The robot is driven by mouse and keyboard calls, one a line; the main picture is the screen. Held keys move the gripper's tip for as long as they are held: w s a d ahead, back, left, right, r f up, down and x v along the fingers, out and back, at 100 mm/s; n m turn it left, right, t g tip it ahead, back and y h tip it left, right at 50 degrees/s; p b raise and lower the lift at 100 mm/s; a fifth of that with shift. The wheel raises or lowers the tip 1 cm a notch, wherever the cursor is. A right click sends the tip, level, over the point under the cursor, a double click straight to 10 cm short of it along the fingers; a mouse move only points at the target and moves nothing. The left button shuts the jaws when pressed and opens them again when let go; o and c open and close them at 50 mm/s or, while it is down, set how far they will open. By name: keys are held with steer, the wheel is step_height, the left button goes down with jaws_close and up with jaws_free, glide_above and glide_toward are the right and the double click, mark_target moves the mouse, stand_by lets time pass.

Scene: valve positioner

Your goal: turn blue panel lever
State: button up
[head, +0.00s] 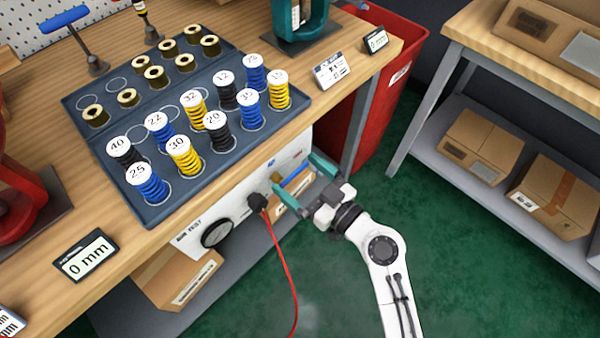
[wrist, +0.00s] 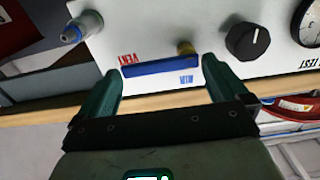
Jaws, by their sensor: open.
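The blue panel lever (wrist: 160,66) is a flat bar on the white panel (wrist: 215,75), lying nearly level in the wrist view beside a brass-coloured stem (wrist: 185,48). A red VENT label and a blue label are printed near it. My gripper (wrist: 161,70) is open, with one teal finger beyond each end of the lever; I see no clear contact. In the head view my gripper (head: 297,176) is at the panel front under the bench edge, and the lever shows as a thin blue strip (head: 291,175) between the fingers.
A black knob (wrist: 247,41) and a gauge (wrist: 308,22) are right of the lever in the wrist view, with a metal fitting (wrist: 82,27) at left. A red cable (head: 281,255) hangs in front of the panel. The wooden bench (head: 130,245) overhangs it; a red bin (head: 385,125) stands behind.

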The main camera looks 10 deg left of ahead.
steer(key=shift+w+a, duration=0.15)
steer(key=shift+a, duration=0.1)
steer(key=shift+c, duration=0.5)
steer(key=c, duration=1.1)
